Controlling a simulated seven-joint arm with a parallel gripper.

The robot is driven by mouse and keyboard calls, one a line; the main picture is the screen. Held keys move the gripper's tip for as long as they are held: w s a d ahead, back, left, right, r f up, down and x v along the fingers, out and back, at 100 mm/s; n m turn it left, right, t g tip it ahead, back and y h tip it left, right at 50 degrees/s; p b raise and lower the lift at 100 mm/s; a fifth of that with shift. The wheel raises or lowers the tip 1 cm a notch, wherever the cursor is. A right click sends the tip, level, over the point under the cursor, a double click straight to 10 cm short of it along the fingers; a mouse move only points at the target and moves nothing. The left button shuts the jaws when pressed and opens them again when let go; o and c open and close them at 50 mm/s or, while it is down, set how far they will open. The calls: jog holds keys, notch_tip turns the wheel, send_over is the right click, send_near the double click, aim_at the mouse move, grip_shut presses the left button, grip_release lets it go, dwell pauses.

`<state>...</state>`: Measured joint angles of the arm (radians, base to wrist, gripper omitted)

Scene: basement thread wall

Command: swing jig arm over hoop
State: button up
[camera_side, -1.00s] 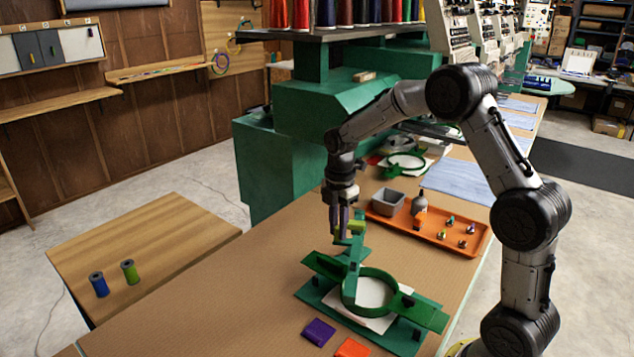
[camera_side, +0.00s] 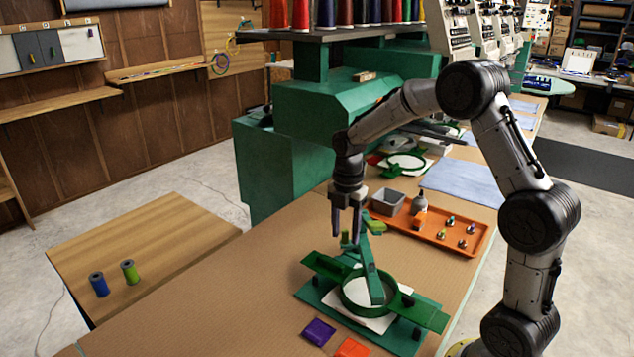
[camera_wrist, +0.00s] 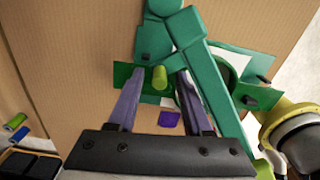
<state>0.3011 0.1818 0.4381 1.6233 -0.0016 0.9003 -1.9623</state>
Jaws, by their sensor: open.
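The green jig arm (camera_side: 371,268) reaches from its rear end across the embroidery hoop (camera_side: 345,298), with its front end above the hoop's opening. A yellow-green block (camera_side: 376,227) sits at the arm's rear end. My gripper (camera_side: 346,238) is open above the back of the jig, left of the arm. A yellow-green peg (camera_wrist: 160,77) shows between the fingers in the wrist view; I cannot tell whether they touch it. The teal jig arm (camera_wrist: 212,85) runs beside the right finger and partly hides the hoop there.
Purple (camera_side: 318,332) and orange (camera_side: 352,348) pads lie in front of the jig. An orange tray (camera_side: 455,243) with a grey bin (camera_side: 388,202) and small parts stands behind right. Two spools (camera_side: 99,284) stand on the left side table. The bench left of the jig is clear.

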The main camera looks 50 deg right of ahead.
jog(key=shift+r, duration=3)
jog(key=shift+w+a+r, duration=0.1)
jog(key=shift+a+r, duration=0.05)
jog(key=s+a+r+m+t, duration=0.35)
jog(key=s+a+r, duration=0.55)
jog(key=s+r, duration=0.3)
jog(key=s+a+f+m+t, duration=0.2)
jog(key=s+f+m, duration=0.2)
jog(key=s+m, duration=0.6)
jog(key=m, duration=0.5)
jog(key=shift+s+a+f, duration=0.4)
